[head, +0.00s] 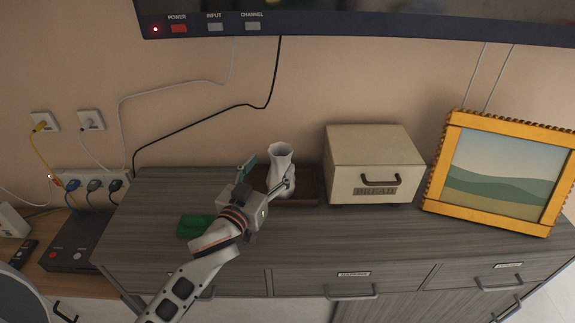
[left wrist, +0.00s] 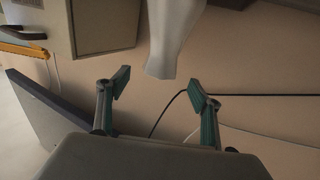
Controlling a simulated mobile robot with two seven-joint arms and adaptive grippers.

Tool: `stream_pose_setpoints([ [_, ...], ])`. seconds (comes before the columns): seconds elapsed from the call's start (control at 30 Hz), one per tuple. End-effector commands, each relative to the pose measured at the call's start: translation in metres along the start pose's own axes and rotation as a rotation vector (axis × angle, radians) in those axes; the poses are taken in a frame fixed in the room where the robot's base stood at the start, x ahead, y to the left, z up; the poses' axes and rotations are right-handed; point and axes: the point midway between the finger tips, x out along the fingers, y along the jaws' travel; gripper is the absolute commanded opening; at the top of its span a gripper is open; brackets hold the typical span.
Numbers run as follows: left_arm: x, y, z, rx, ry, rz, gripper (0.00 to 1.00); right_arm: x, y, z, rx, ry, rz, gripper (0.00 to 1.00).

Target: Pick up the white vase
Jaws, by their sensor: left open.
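The white vase (head: 281,160) stands upright on a dark brown tray (head: 308,188) on the grey wooden cabinet. My left gripper (head: 265,176) is open in front of the vase, with one finger to its left and the other overlapping its lower right side in the head view. In the left wrist view the picture is turned over, and the vase (left wrist: 172,38) hangs in from the top. There its end lies beyond and between the open fingertips (left wrist: 160,88), with no contact visible. The vase's lower part is partly hidden by my gripper in the head view. My right gripper does not show.
A cream bread box (head: 375,160) stands right of the vase, and an orange-framed picture (head: 500,173) leans farther right. A green object (head: 196,226) lies left of my wrist. A television (head: 350,20) hangs above. Cables and a power strip (head: 95,183) are at the left.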

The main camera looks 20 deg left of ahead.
Motion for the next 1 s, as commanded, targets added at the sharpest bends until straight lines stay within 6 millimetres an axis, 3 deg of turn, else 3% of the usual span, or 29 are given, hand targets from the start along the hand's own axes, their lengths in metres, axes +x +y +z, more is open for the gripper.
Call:
stream_pose_setpoints([
  [0.33, 0.032, -0.001, 0.001, 0.002, 0.001, 0.000, 0.65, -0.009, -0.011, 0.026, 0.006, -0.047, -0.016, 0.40],
  [0.63, 0.071, -0.001, 0.003, 0.002, 0.002, 0.000, 0.65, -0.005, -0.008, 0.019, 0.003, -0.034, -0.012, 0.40],
  [0.97, 0.077, -0.001, 0.004, 0.001, 0.000, 0.000, 0.65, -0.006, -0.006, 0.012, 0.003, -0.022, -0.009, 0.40],
  [1.0, 0.077, -0.001, 0.004, 0.001, 0.000, 0.000, 0.55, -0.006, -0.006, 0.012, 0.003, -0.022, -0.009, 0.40],
])
